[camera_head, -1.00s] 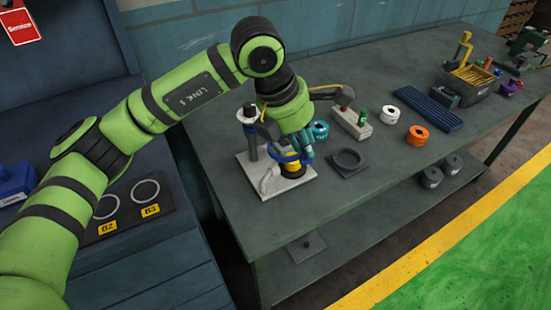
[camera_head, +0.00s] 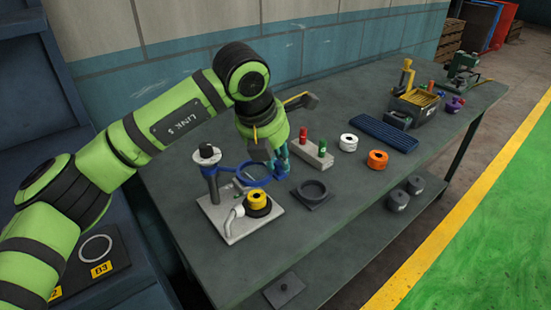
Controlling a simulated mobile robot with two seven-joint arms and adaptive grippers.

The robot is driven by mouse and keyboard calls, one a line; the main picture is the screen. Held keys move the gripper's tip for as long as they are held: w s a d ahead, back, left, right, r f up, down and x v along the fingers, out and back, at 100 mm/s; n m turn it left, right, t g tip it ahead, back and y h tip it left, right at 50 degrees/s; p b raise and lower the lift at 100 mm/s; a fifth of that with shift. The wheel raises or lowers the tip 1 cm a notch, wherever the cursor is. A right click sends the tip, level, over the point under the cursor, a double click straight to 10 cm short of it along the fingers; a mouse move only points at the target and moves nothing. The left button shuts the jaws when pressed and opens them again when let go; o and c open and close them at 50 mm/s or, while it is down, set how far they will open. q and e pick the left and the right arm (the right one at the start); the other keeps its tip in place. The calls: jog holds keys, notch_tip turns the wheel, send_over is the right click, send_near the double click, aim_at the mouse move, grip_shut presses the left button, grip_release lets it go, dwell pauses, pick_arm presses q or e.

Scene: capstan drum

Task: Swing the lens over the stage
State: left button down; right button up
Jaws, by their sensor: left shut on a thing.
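The lens (camera_head: 238,178) is a blue ring on an arm from an upright post (camera_head: 211,184). The post stands on a pale base plate (camera_head: 236,228). The stage (camera_head: 258,201) is a yellow and black round piece on the same plate, with a white curved part beside it. In the head view the ring appears above and behind the stage, not squarely over it. My left gripper (camera_head: 272,167) is shut at the ring's right side; its fingertips are partly hard to separate from teal behind them. My right gripper is not in view.
A dark square holder (camera_head: 312,192) lies right of the plate. Behind it are a pale block (camera_head: 312,158) with red and green pegs, a white spool (camera_head: 348,142) and an orange spool (camera_head: 377,160). A blue ribbed tray (camera_head: 384,132) lies farther back. The table's front is clear.

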pick_arm(q)
jog(key=c, duration=1.1)
grip_release()
jog(key=shift+c, duration=0.2)
jog(key=v, duration=1.2)
jog(key=shift+r, duration=0.1)
